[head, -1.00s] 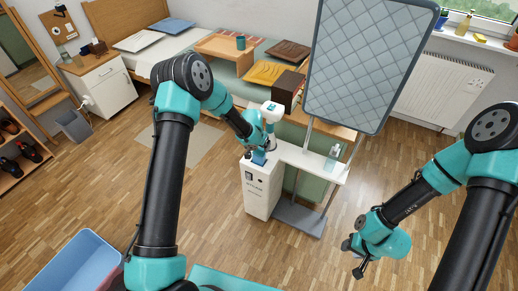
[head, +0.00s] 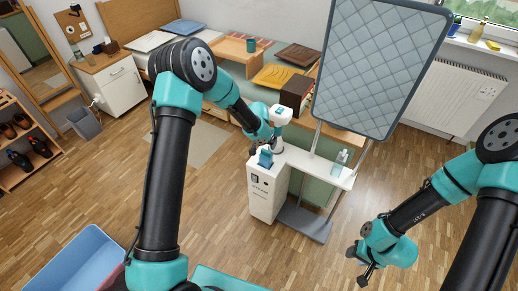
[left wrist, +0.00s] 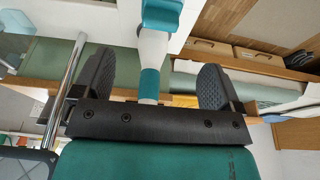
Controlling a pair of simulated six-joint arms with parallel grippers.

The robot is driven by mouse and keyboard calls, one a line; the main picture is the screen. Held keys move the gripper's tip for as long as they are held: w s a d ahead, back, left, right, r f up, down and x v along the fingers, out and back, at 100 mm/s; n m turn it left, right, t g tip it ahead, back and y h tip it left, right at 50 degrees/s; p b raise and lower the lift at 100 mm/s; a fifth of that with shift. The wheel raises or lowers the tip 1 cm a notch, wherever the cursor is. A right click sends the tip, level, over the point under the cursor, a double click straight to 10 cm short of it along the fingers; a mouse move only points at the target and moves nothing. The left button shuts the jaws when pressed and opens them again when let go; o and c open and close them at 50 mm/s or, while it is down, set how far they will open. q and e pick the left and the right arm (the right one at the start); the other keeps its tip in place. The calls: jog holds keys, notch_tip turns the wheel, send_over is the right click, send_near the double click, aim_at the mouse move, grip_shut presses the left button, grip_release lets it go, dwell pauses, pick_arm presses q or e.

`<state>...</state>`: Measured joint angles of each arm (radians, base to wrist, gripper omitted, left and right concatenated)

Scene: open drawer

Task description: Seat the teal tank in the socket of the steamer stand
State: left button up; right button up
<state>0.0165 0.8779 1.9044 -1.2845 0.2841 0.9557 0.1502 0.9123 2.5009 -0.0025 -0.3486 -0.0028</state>
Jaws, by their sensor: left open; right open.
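The teal tank (head: 265,158) stands upright on the left end of the white steamer stand (head: 264,195). I cannot tell how deep it sits, and the socket is hidden. My left gripper (head: 279,147) is open, just to the right of and close to the tank. A white part with a teal top (head: 282,112) rises behind the gripper. In the left wrist view, a white piece with a teal band (left wrist: 150,84) shows between the spread fingers, with no clear contact. My right gripper (head: 361,264) is open and empty above the floor at the lower right.
A grey quilted board (head: 385,65) on poles stands behind the stand's right side. A clear bottle (head: 340,160) is on the stand's white shelf (head: 310,166). A bed and brown boxes (head: 296,92) lie behind. A blue tub (head: 75,265) is at the lower left. Much floor is clear.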

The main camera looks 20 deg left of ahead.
pick_arm(q)
jog(key=s+f+n+h, duration=0.1)
jog(key=s+f, duration=0.2)
jog(key=s, duration=0.8)
jog(key=s+f+n+g+h, duration=0.1)
jog(key=s+f, duration=0.2)
jog(key=s, duration=0.8)
jog(key=s+a+f+n+g+h, duration=0.1)
jog(key=s+f+n, duration=0.1)
jog(key=s, duration=0.9)
jog(key=shift+f, duration=0.75)
